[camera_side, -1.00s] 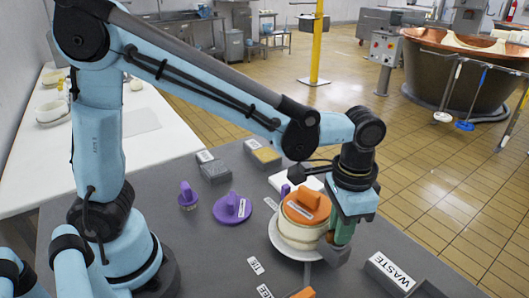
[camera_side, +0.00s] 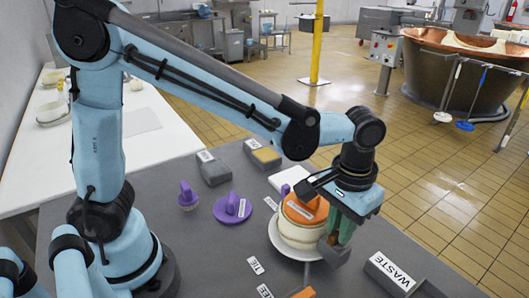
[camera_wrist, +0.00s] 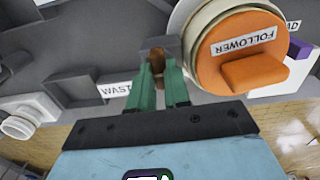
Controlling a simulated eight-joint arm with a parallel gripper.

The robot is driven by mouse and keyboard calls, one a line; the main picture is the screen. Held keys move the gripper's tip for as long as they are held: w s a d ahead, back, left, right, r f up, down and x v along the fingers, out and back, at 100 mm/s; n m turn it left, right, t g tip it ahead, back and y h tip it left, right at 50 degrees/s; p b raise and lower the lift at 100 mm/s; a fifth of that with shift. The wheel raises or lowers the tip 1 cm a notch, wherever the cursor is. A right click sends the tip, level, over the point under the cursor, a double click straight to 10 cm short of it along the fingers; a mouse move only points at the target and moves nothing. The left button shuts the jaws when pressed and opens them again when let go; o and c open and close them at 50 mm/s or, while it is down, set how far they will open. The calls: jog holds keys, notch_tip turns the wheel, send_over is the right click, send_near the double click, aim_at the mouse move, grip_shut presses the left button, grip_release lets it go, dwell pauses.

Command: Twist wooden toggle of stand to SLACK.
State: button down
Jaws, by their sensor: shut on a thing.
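The wooden toggle (camera_wrist: 157,66) is a small brown piece on a grey block (camera_wrist: 170,45) beside the round mould. My gripper (camera_wrist: 159,92) has its green fingers on either side of the toggle and is shut on it. In the side view my gripper (camera_side: 340,232) is low at the right of the mould, and it hides the toggle there. The pale mould (camera_side: 300,236) sits on a white round plate (camera_side: 281,244), with an orange lid (camera_side: 305,209) on top; the wrist view shows this lid (camera_wrist: 235,46) labelled FOLLOWER. No SLACK mark is readable.
A grey WASTE box (camera_side: 390,273) stands to the right of my gripper. A purple disc with a handle (camera_side: 231,208), a smaller purple piece (camera_side: 188,198) and grey trays (camera_side: 213,172) lie left of and behind the mould.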

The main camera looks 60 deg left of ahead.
jog(key=c, duration=1.1)
grip_release()
